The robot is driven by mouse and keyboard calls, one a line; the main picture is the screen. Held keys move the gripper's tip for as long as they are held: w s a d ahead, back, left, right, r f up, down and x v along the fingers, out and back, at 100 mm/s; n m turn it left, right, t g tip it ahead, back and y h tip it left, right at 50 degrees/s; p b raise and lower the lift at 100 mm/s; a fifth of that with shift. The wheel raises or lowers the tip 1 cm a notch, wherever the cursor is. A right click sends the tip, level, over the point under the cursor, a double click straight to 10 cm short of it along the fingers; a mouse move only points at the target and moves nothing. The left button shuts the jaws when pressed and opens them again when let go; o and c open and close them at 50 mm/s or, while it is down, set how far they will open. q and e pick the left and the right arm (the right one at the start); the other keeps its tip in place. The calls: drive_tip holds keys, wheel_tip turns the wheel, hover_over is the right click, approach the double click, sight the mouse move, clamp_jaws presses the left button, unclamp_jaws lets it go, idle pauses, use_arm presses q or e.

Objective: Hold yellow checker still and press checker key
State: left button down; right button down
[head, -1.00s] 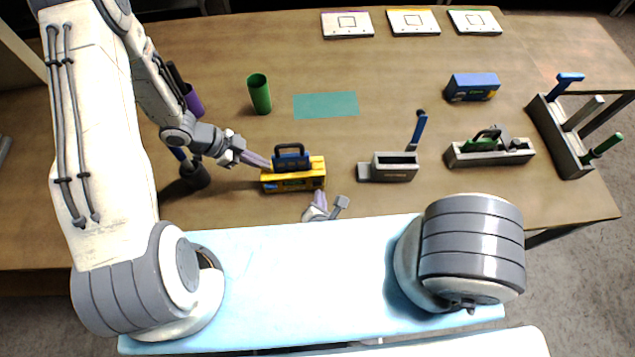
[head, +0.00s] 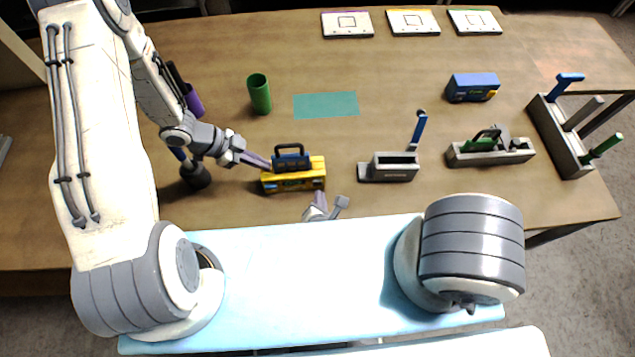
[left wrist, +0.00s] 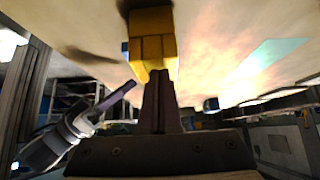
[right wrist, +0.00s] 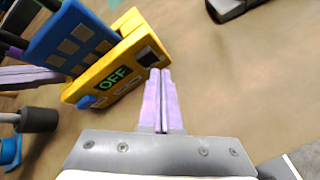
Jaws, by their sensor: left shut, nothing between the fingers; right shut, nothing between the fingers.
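The yellow checker (head: 308,181) lies on the table in front of me, with a blue block with a dark handle (head: 291,158) seated on its top. In the right wrist view, the yellow checker (right wrist: 122,68) shows a dark display reading OFF, a blue round key (right wrist: 86,101) and a dark square (right wrist: 148,57). My left gripper (head: 268,164) is shut, its tips at the checker's left end. In the left wrist view, the tips (left wrist: 158,78) overlap the yellow end. My right gripper (head: 319,196) is shut at the checker's near right side; its tips (right wrist: 160,72) appear close to the dark square. Contact is unclear.
A grey holder (head: 390,172) and a grey tray with a green-handled tool (head: 492,152) stand to the right. A green cup (head: 259,94), a teal mat (head: 326,105) and a blue box (head: 473,87) stand further back. A rack (head: 568,145) is far right.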

drive_tip(key=shift+w, duration=0.15)
idle(0.7)
drive_tip(key=shift+w, duration=0.35)
drive_tip(key=shift+s, duration=0.1)
drive_tip(key=shift+s, duration=0.35)
drive_tip(key=shift+s, duration=0.1)
idle(0.3)
drive_tip(key=shift+s, duration=2.4)
idle(0.6)
